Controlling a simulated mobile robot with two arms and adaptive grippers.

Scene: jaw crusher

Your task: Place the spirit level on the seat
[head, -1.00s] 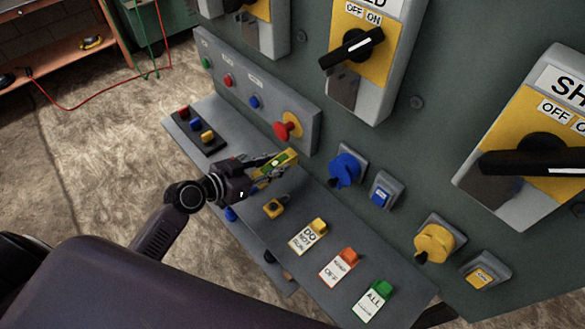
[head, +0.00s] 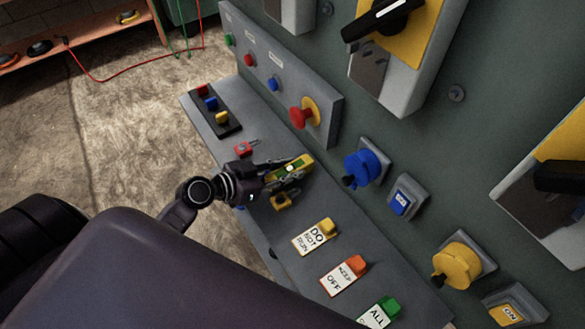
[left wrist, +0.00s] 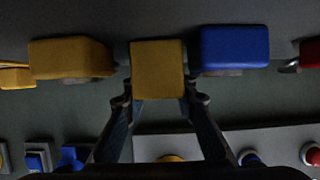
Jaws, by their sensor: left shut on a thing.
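The spirit level (head: 291,169) is a small yellow bar with a green vial. My left gripper (head: 279,175) is shut on it and holds it over the grey shelf (head: 262,128) in front of the control panel. In the left wrist view, the yellow end of the level (left wrist: 157,68) shows between the two fingers (left wrist: 158,100). Whether the level touches the shelf is unclear. I cannot pick out the seat for certain in either view. My right gripper is out of view.
A yellow lock (head: 282,201) sits close below the gripper, a red one (head: 243,149) beyond it. A blue block (left wrist: 235,47) shows in the wrist view. A black holder (head: 215,111) and several tags (head: 313,237) lie on the shelf. A red button (head: 302,117) juts out.

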